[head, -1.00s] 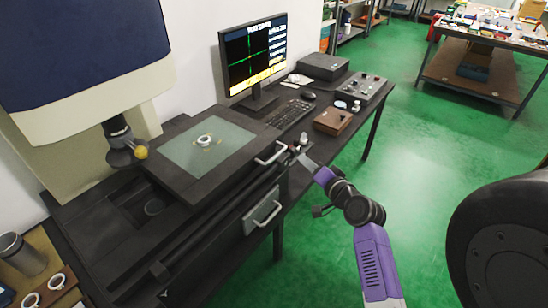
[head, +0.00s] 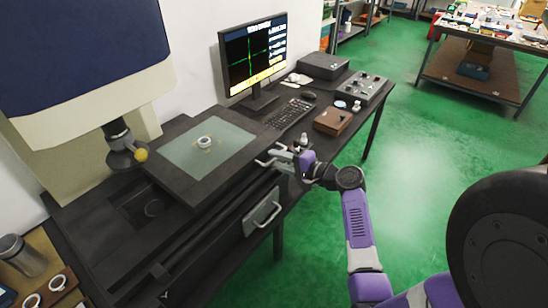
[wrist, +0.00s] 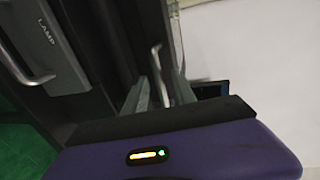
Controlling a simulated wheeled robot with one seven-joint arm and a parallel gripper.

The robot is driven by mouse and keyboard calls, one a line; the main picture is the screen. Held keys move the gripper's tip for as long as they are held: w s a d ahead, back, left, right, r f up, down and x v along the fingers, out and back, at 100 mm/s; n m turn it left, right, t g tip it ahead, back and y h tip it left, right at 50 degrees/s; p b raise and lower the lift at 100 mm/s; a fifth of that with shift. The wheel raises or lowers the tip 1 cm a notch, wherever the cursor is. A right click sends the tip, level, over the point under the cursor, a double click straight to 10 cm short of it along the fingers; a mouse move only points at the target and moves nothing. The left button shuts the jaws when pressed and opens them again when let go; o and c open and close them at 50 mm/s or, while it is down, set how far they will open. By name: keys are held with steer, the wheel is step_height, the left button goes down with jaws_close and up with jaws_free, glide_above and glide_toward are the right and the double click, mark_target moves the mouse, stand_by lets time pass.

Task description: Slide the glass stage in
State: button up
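The glass stage (head: 180,155) is a dark plate with a pale green glass window, out to the right of the microscope head. A metal bearing ring (head: 204,142) lies on the glass. The stage's bar handle (head: 262,161) is on its near right edge. My gripper (head: 274,158) is at this handle, partly covering it. In the wrist view, the handle (wrist: 157,62) shows between the two fingers of my gripper (wrist: 160,82), which stand apart with gaps beside the bar. Contact with the bar cannot be made out.
A drawer with a handle (head: 263,214) is below the stage. A keyboard (head: 288,113), a brown box (head: 333,121) and a control panel (head: 362,86) are to the right. Green floor is clear in front.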

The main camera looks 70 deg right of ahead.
steer(key=shift+x, duration=0.9)
jaws_close()
stand_by(0.8)
